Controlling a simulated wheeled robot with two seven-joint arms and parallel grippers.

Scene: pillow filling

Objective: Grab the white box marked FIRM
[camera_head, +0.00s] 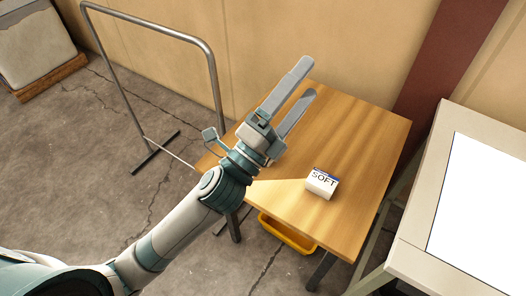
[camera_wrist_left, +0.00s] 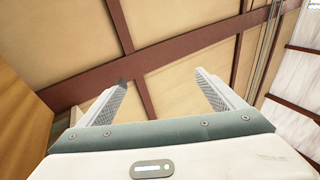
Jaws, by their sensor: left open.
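One small white box (camera_head: 321,185) with a blue edge sits on the wooden table (camera_head: 365,135). The word on it reads SOFT; no box marked FIRM shows in either view. My left gripper (camera_head: 306,78) is open and empty, raised over the far left part of the table, up and to the left of the box. In the left wrist view my left gripper (camera_wrist_left: 160,85) has its two fingers wide apart with nothing between them, facing the wall and roof beams. My right gripper is in neither view.
A yellow bin (camera_head: 287,235) is below the table's front edge. A grey metal rail frame (camera_head: 150,28) stands left of the table. A light bench with a white panel (camera_head: 485,205) is at the right. The table's right half is mostly clear.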

